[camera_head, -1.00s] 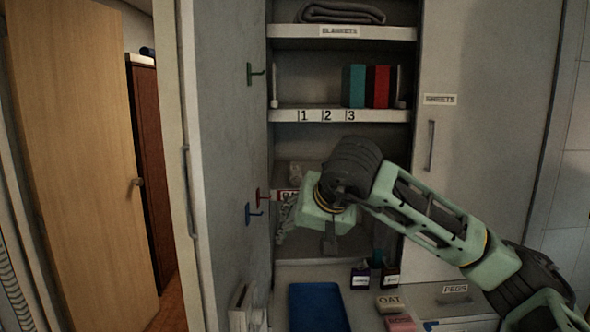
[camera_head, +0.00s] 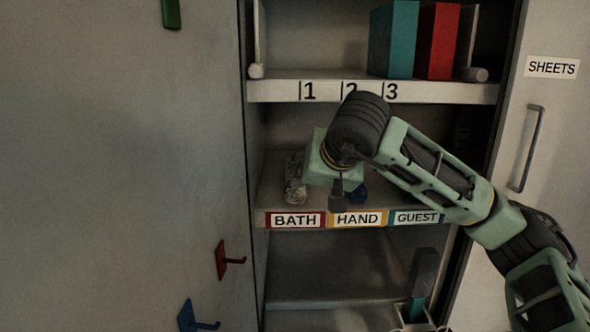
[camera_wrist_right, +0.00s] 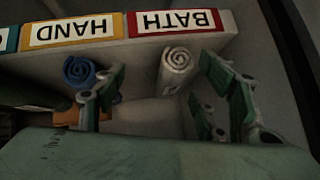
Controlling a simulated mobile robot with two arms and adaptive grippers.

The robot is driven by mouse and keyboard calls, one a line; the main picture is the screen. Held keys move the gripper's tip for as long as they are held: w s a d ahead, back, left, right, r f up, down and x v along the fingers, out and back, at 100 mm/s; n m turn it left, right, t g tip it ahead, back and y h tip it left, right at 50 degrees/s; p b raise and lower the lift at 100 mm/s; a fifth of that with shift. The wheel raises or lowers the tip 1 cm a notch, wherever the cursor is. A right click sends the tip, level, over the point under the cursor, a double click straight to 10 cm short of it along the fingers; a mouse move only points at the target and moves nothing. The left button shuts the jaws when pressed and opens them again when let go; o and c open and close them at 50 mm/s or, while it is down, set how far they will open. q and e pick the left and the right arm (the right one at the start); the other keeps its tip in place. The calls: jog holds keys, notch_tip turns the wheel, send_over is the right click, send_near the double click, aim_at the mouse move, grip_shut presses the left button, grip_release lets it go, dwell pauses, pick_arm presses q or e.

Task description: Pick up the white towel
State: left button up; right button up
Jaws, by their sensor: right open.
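The white towel (camera_head: 295,178) is a rolled towel on the shelf above the BATH label. In the right wrist view the white towel (camera_wrist_right: 178,72) shows its spiral end, between the fingers of my right gripper (camera_wrist_right: 163,88) in the picture and nearer the right-hand finger. No contact is visible. My right gripper (camera_head: 330,172) is open and empty in front of this shelf; its fingers are mostly hidden behind its body in the head view. My left gripper is not in view.
A blue rolled towel (camera_head: 358,193) sits beside the white one, above the HAND label; it also shows in the wrist view (camera_wrist_right: 80,70). The numbered shelf (camera_head: 440,93) with books is above. Red (camera_head: 226,260) and blue (camera_head: 194,318) hooks stick out from the left panel.

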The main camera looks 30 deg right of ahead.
aim_at(299, 174)
jog(key=w+p, duration=0.1)
jog(key=w, duration=0.2)
jog(key=w+d+r+p, duration=0.1)
jog(key=w, duration=0.1)
jog(key=shift+p, duration=0.35)
jog(key=w, duration=0.1)
jog(key=w+d+p, duration=0.1)
jog(key=w, duration=0.1)
jog(key=w+p, duration=0.1)
jog(key=w, duration=0.1)
jog(key=shift+w+d+f, duration=0.15)
jog(key=shift+w+f, duration=0.1)
jog(key=shift+f, duration=0.05)
jog(key=shift+w, duration=0.15)
jog(key=shift+w+d+p, duration=0.1)
jog(key=shift+w+p, duration=0.3)
jog(key=shift+w, duration=0.05)
jog(key=p+x, duration=0.1)
jog(key=x, duration=0.4)
jog(key=shift+f+p, duration=0.1)
jog(key=shift+p, duration=0.2)
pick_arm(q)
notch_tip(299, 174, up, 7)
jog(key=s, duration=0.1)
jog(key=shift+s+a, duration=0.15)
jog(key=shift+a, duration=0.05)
pick_arm(e)
jog(key=shift+s, duration=0.1)
